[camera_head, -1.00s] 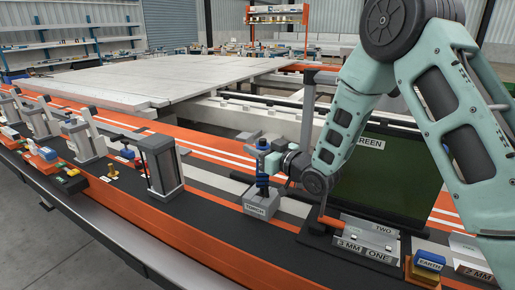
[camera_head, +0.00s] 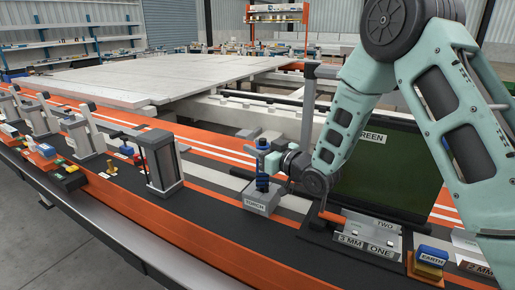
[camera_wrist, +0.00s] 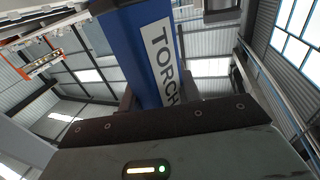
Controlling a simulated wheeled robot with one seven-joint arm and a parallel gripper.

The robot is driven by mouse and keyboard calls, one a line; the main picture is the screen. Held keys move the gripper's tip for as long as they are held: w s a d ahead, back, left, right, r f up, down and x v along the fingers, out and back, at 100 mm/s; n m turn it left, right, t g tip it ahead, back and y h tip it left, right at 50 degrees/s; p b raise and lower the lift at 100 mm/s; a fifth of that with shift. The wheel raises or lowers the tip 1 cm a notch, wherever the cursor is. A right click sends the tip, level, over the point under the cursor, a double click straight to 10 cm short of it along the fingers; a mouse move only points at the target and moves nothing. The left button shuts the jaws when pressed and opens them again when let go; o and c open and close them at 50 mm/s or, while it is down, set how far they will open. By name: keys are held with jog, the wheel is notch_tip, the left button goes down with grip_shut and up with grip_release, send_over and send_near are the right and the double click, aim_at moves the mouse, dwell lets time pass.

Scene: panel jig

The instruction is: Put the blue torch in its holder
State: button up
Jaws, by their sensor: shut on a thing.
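The blue torch (camera_head: 262,183) is upright at the grey holder marked TORCH (camera_head: 258,204). Its lower end meets the top of the holder in the head view; I cannot tell how deep it sits. My gripper (camera_head: 268,164) comes in from the right and is shut around the torch's body. In the wrist view the blue torch (camera_wrist: 137,50), with its white TORCH label, stands between my jaws. The holder is out of sight in the wrist view.
A dark green screen (camera_head: 385,170) stands close to the right of my arm. Metal plates marked TWO and ONE (camera_head: 370,235) and a blue EARTH block (camera_head: 433,256) lie at front right. A grey clamp stand (camera_head: 160,165) is left of the holder.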

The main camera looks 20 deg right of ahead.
jog(key=shift+f+b, duration=0.3)
jog(key=o, duration=1.1)
